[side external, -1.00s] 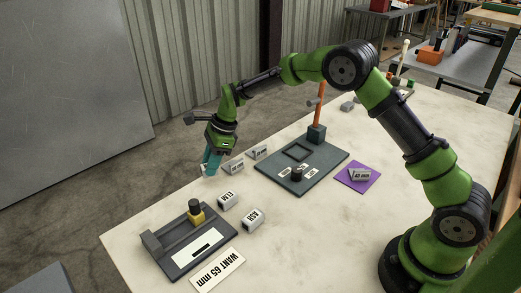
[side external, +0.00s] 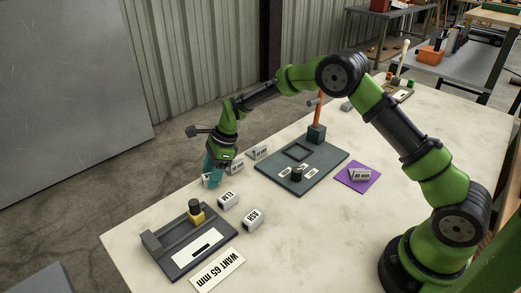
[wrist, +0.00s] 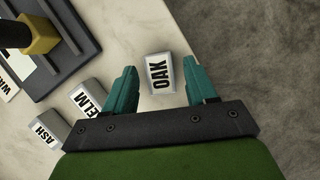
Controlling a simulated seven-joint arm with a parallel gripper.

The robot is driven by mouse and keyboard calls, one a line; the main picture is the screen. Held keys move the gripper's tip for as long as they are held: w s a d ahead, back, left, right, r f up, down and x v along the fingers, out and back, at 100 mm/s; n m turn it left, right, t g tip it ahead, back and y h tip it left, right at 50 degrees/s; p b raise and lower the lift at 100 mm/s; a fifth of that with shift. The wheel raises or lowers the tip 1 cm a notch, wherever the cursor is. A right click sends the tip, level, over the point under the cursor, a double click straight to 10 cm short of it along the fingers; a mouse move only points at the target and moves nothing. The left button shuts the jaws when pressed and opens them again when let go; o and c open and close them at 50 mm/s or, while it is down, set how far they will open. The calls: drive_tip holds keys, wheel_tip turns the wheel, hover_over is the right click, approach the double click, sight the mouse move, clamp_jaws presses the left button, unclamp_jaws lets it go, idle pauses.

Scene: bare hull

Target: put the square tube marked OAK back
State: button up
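The OAK tube (wrist: 160,74) is a pale grey square block with black lettering, near the table's edge in the wrist view. In the side view the OAK tube (side external: 207,181) is partly hidden by my fingers. My gripper (wrist: 160,78) is open, with one teal finger to each side of the tube and a visible gap on both sides. In the side view my gripper (side external: 212,178) points down at the tube's place, low over the table. I cannot tell exactly how far down the fingers reach beside it.
The ELM tube (side external: 228,200) and ASH tube (side external: 253,219) lie close by. A dark fixture (side external: 172,257) with a yellow block stands in front, beside a "WANT 65 mm" card (side external: 218,271). A dark board (side external: 279,178) with a square frame and a purple mat (side external: 346,180) lie farther right.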

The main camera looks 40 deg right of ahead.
drive_tip(key=s+d+r+n+t, duration=0.1)
drive_tip(key=s+d+r+n, duration=0.2)
drive_tip(key=r, duration=0.6)
drive_tip(key=s+d+r+n, duration=0.1)
drive_tip(key=s+d+r, duration=0.25)
drive_tip(key=r, duration=0.65)
drive_tip(key=s+d+r+n+t+h, duration=0.1)
drive_tip(key=s+r+n+t, duration=0.1)
drive_tip(key=s+n, duration=0.5)
drive_tip(key=s+d+r+n+t+h, duration=0.1)
drive_tip(key=s+n, duration=0.6)
drive_tip(key=s, duration=1.1)
drive_tip(key=shift+d+r+n+t, duration=0.25)
drive_tip(key=shift+r+n+t, duration=0.05)
drive_tip(key=shift+r+t, duration=0.4)
